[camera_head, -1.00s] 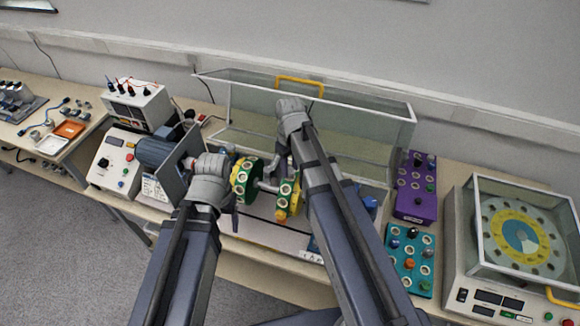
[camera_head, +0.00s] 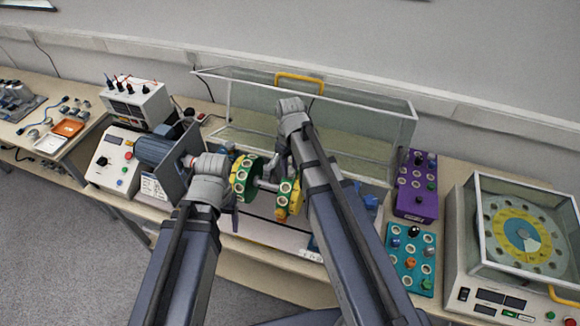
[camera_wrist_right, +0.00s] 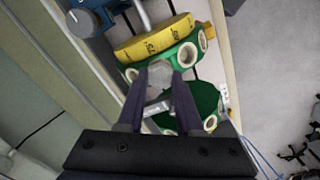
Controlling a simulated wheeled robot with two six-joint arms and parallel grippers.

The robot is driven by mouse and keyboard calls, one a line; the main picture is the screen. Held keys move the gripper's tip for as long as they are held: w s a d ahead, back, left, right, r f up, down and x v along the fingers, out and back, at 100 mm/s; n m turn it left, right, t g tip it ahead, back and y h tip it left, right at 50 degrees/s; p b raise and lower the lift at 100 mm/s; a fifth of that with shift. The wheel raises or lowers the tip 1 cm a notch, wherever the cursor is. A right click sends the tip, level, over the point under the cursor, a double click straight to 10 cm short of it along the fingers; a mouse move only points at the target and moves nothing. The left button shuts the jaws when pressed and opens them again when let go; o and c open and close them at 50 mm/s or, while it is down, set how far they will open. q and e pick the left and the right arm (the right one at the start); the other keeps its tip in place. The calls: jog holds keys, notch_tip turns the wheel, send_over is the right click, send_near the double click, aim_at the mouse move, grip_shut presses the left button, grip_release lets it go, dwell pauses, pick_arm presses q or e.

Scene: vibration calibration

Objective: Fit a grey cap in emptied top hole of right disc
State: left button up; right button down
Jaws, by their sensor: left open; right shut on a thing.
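The right disc (camera_head: 287,199) is green with a yellow band and white-ringed holes in its rim. It sits on a metal shaft beside the green left disc (camera_head: 243,181). In the right wrist view the right disc (camera_wrist_right: 160,43) is above and the left disc (camera_wrist_right: 205,103) below. My right gripper (camera_wrist_right: 158,82) is shut on a grey cap (camera_wrist_right: 159,74), at the near rim of the right disc. The hole under it is hidden, and I cannot tell whether the cap touches the disc. My left gripper (camera_head: 234,202) is open beside the left disc, its fingers mostly hidden.
A motor (camera_head: 160,148) and upright plate stand left of the discs. A clear cover with a yellow handle (camera_head: 300,79) is raised behind. Purple (camera_head: 416,187) and teal (camera_head: 409,258) holders with caps stand right, beside a balance machine (camera_head: 515,250).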

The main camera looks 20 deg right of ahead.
jog(key=shift+f+b, duration=0.4)
jog(key=shift+f, duration=0.05)
jog(key=shift+c, duration=2.4)
grip_release()
notch_tip(320, 180, up, 8)
jog(key=p, duration=0.8)
